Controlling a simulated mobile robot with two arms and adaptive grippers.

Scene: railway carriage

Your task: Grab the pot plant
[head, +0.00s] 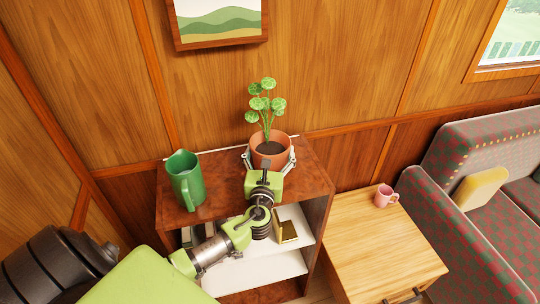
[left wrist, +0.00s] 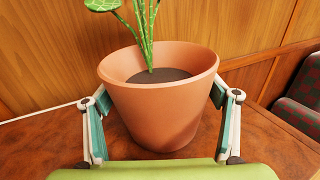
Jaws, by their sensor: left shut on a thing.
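The pot plant is a terracotta pot (head: 270,158) with dark soil and round green leaves (head: 265,102). It stands upright on top of the brown shelf unit (head: 312,180), close to the wall. My left gripper (head: 269,160) has its fingers around the pot, one on each side, and is shut on it. In the left wrist view the pot (left wrist: 165,105) fills the middle, between the two fingers of my left gripper (left wrist: 163,108). The pot appears to rest on the wooden top. Most of the leaves are cut off in that view. My right gripper does not show.
A green jug (head: 186,181) stands left of the plant on the same top. A book (head: 286,232) lies on the shelf below. A light wooden table (head: 365,245) with a pink mug (head: 385,196) is at the right, beside a patterned seat (head: 470,225). A picture (head: 218,20) hangs above.

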